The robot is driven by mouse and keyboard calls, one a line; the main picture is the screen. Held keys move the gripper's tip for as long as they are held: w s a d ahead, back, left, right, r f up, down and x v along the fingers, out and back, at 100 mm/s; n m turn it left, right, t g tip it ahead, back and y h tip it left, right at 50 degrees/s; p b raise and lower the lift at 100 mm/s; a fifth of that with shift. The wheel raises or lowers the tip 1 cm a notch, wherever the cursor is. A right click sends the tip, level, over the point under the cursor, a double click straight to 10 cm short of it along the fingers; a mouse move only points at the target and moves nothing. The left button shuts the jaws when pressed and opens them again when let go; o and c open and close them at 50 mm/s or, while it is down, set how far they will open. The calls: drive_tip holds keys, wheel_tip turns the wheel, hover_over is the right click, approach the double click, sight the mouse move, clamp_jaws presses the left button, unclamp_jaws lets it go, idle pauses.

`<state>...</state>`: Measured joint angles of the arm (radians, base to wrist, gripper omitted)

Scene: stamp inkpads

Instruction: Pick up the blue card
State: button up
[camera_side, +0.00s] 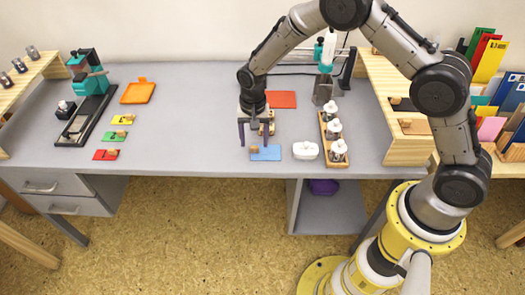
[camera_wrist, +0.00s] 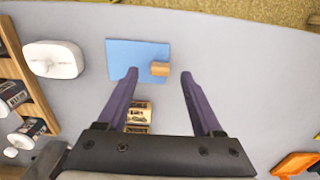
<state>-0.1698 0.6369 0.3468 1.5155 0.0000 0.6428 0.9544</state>
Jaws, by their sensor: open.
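The blue card (camera_side: 266,153) lies flat near the table's front edge. A small tan block (camera_side: 254,149) sits on one end of it. In the wrist view the blue card (camera_wrist: 130,52) shows beyond my fingertips, with the tan block (camera_wrist: 160,69) at its right edge. My gripper (camera_side: 256,140) points down, open and empty, just behind the card in the side view. In the wrist view my gripper (camera_wrist: 160,75) has its purple fingers spread, and the tan block appears between the tips. How high the tips are above the card is hard to tell.
A white oval container (camera_side: 306,150) stands right of the card, beside a wooden rack (camera_side: 322,124) of bottles. A wooden stamp (camera_wrist: 138,115) lies behind the card. Red (camera_side: 106,155), green (camera_side: 113,137) and yellow (camera_side: 125,120) cards lie at left. The table between is clear.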

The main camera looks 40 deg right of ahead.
drive_tip(key=shift+f, duration=1.25)
clamp_jaws()
drive_tip(key=shift+r, duration=0.1)
